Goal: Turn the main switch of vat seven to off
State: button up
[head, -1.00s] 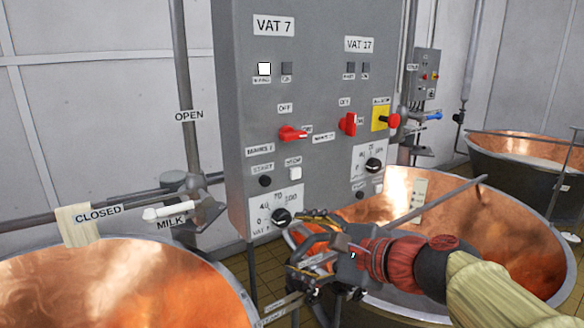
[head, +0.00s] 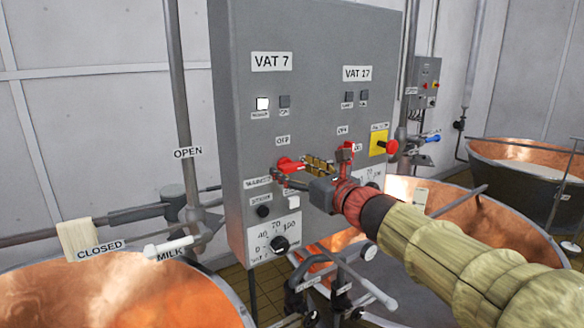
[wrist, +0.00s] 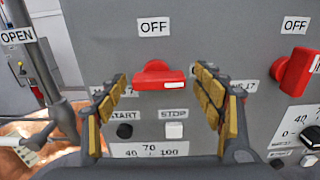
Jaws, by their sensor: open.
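The red main switch of vat seven (head: 288,165) sits on the grey panel under the VAT 7 label (head: 271,62), below an OFF plate. In the wrist view the switch (wrist: 158,76) has its handle lying sideways, with the white mark at its right end. My gripper (head: 300,172) is in front of the panel at this switch. In the wrist view its open fingers (wrist: 162,105) stand to the left and right of the switch, with gaps on both sides. No contact shows.
The vat 17 red switch (head: 345,152) is just right of my gripper, its handle upright. A red button on a yellow plate (head: 379,145) is further right. START and STOP buttons and a dial (head: 279,244) lie below. Copper vats (head: 120,295) stand left and right.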

jog(key=shift+w+a, duration=0.45)
jog(key=shift+w, duration=0.1)
jog(key=c, duration=0.3)
jog(key=c, duration=0.8)
jog(key=shift+c, duration=0.3)
